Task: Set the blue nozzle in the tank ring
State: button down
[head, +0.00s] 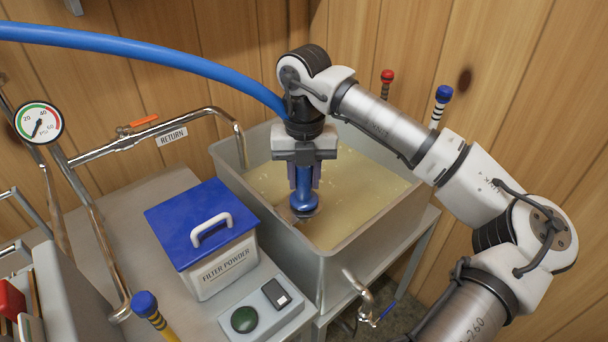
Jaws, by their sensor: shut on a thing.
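The blue nozzle (304,192) hangs upright below my gripper (304,178), which is shut on its upper part. The nozzle is over the left part of the grey tank (352,240), inside its rim. A small greyish metal piece (287,214) shows at the nozzle's lower end, near the tank's left wall. It may be the tank ring, but the nozzle hides most of it. I cannot tell whether the nozzle is seated in it or just above it. Pale yellow liquid (370,195) fills the tank.
A thick blue hose (150,45) arches from the left to my wrist. A return pipe (190,115) with an orange handle reaches over the tank's left rim. A blue-lidded filter powder box (222,262) and a switch box (262,308) stand at left. A tap (360,290) projects in front.

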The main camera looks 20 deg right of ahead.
jog(key=shift+f, duration=0.15)
jog(key=shift+c, duration=1.8)
grip_release()
jog(key=shift+r+p, duration=2.15)
jog(key=shift+r, duration=1.85)
